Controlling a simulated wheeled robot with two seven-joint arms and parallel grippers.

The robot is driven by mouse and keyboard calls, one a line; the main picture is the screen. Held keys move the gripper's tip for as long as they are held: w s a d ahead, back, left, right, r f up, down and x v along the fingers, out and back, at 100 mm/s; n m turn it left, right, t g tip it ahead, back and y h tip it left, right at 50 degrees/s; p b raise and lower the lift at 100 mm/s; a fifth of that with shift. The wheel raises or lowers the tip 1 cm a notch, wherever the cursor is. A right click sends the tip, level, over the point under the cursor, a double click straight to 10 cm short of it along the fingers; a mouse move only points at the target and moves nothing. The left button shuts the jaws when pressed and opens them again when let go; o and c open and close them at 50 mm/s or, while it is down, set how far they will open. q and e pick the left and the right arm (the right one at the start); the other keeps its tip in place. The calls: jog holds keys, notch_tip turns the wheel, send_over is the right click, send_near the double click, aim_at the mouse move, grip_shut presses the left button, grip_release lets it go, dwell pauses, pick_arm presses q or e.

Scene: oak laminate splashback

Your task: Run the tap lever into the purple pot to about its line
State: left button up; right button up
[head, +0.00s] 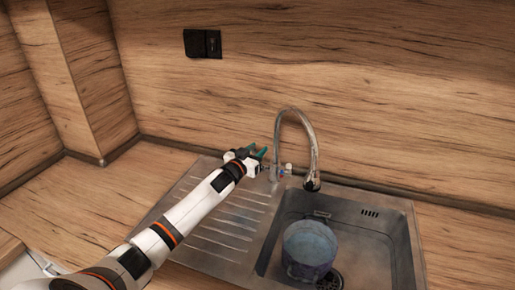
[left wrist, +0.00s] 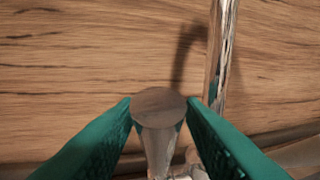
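The pot (head: 309,268) stands upright in the sink basin, below and slightly in front of the spout end. It looks blue-purple, with a pale bluish round area inside its rim; I cannot make out a line or a water level. The chrome tap (head: 311,146) arches over the basin, and no stream shows at its spout. My left gripper (head: 259,152) is beside the tap base, its teal fingers apart. In the left wrist view a round-ended metal lever (left wrist: 159,104) shows between the fingertips; I cannot tell whether they touch it. My right gripper is out of view.
The steel sink (head: 399,268) has a ribbed drainboard (head: 228,222) on the left, under my left arm. A drain shows beside the pot. A black socket (head: 202,43) is on the wood splashback behind. The wooden counter is clear at left and right.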

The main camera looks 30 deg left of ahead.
pick_arm(q)
jog(key=shift+w, duration=0.5)
grip_shut()
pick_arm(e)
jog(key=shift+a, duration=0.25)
